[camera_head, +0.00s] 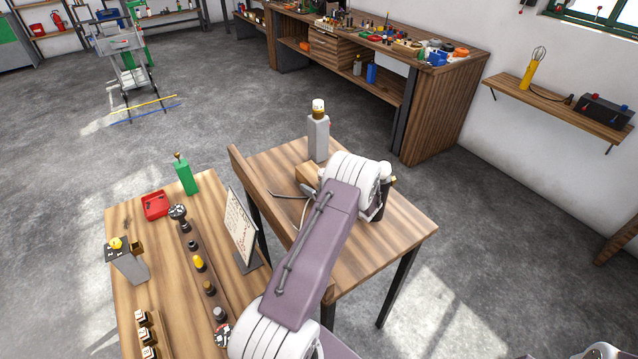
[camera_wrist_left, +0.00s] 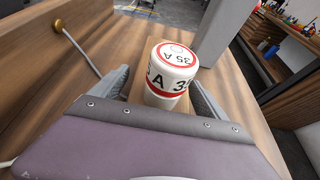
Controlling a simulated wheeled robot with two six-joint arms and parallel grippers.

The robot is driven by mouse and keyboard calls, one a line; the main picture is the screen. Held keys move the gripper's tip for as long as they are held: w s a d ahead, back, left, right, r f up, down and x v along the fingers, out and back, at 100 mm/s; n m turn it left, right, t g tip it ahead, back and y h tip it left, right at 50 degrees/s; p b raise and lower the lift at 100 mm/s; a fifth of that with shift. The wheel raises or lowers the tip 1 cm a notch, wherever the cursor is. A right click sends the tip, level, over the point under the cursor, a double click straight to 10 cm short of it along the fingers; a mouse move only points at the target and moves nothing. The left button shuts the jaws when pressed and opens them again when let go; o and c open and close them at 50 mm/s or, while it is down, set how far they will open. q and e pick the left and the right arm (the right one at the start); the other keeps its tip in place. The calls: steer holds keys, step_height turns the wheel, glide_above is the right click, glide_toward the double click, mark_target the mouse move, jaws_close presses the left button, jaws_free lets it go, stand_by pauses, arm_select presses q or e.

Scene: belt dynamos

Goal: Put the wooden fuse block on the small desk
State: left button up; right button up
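A white fuse with red bands and "35 A" markings (camera_wrist_left: 172,75) stands between the fingers of my left gripper (camera_wrist_left: 158,82) in the left wrist view. The wooden fuse block (camera_wrist_left: 136,88) under it shows only as a strip of light wood, with the fingers close along its sides. The gripper appears shut on the block. In the head view, the gripper is over the far part of the small desk (camera_head: 395,232). My arm hides most of it, and light wood (camera_head: 307,176) shows beside it. Contact between block and desktop cannot be made out. My right gripper is not in view.
A grey post with a white-and-gold top (camera_head: 318,136) stands at the desk's far corner. A raised board (camera_head: 262,195) edges its left side. The left table (camera_head: 125,285) holds several fuse blocks, a red tray (camera_head: 156,205) and a sign (camera_head: 240,228). The desk's right side is clear.

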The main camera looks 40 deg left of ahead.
arm_select(q)
steer(key=shift+r, duration=0.2)
steer(key=v, duration=0.7)
steer(key=shift+d+b, duration=0.3)
steer(key=shift+b, duration=0.05)
steer(key=shift+s+a, duration=0.1)
